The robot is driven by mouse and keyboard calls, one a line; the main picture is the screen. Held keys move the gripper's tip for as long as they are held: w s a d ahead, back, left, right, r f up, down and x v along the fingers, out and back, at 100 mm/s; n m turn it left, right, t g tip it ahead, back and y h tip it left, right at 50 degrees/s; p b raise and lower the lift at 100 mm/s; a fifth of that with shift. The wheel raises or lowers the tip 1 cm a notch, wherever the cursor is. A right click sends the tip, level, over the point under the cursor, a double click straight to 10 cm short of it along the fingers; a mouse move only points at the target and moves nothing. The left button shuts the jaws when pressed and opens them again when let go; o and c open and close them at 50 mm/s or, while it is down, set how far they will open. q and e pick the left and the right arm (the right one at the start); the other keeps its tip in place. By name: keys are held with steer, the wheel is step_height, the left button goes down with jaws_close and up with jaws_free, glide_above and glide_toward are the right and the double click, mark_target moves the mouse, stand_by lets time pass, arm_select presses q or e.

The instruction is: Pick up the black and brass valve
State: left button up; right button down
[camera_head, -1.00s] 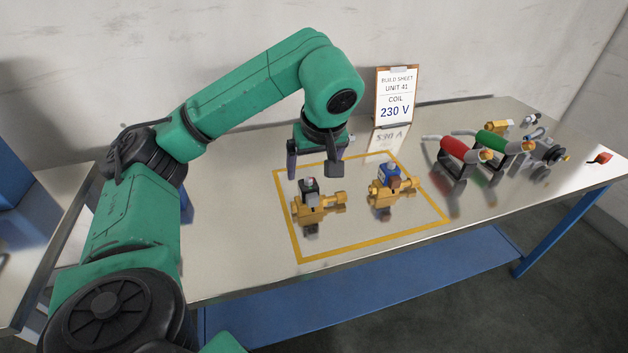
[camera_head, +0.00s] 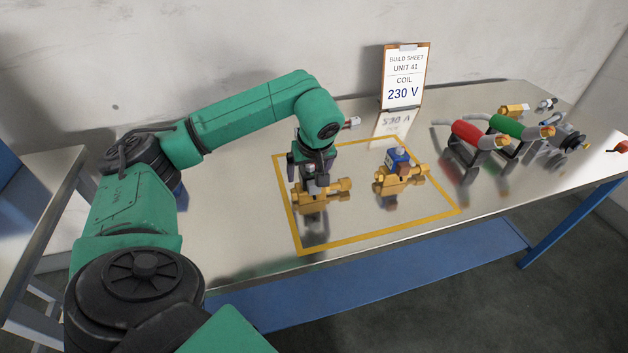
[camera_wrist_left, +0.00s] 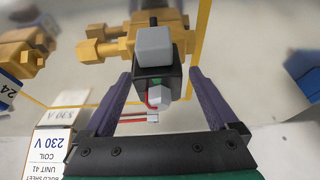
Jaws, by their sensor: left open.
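The black and brass valve (camera_head: 337,188) stands inside the yellow outline on the bench, at its left side. In the left wrist view its black coil (camera_wrist_left: 155,75) with a grey cap shows between the two fingers, and its brass body lies beyond. My left gripper (camera_head: 310,180) is open and low over this valve, with a finger on either side of the coil and a gap visible beside it. The gripper hides part of the valve in the head view. A blue and brass valve (camera_head: 388,177) stands to the right inside the outline. My right gripper is not in view.
A build sheet (camera_head: 404,75) reading "COIL 230 V" stands behind the outline. Red (camera_head: 466,132) and green (camera_head: 507,126) handled tools rest in stands at the right. The bench's front edge (camera_head: 380,240) is close. Bare metal lies left of the outline.

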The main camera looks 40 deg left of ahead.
arm_select(q)
steer(key=shift+w+a+f, duration=0.1)
steer(key=shift+f, duration=0.1)
jaws_close()
steer(key=shift+r, duration=0.1)
steer(key=shift+r, duration=0.1)
